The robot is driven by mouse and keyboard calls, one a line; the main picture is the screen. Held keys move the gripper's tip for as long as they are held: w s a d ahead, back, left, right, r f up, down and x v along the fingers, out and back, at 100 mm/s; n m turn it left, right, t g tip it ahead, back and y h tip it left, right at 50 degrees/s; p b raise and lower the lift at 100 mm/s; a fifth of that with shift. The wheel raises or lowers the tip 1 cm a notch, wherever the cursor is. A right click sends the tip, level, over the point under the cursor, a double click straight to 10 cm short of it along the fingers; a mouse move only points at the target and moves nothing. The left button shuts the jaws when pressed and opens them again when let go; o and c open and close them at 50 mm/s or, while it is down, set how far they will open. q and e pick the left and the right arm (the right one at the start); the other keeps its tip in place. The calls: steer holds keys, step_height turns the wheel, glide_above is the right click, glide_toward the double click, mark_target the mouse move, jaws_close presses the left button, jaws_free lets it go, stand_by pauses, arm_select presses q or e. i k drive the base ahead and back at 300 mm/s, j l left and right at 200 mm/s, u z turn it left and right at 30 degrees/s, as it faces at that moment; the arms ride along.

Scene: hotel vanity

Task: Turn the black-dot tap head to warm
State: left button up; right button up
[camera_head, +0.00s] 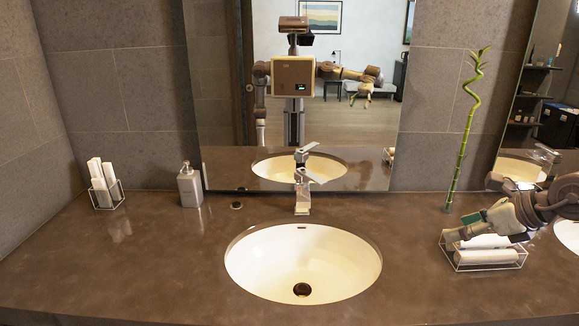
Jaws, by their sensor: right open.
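The chrome tap (303,200) stands behind the round white basin (260,262), in the middle of the counter. Its flat tap head (312,176) sits on top and points to the right. I cannot make out a black dot on it. My right gripper (456,229) comes in from the right edge. It is open, well to the right of the tap and above or in front of a wire basket of rolled towels. My left gripper is not in view directly.
The wire basket (487,258) holds white rolls. A soap dispenser (190,186) and a small rack (107,194) stand at the left. A bamboo stalk (461,150) rises at the right. The mirror (225,100) behind the tap reflects me. The counter around the basin is clear.

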mark_target(299, 179)
steer(key=i+j, duration=1.15)
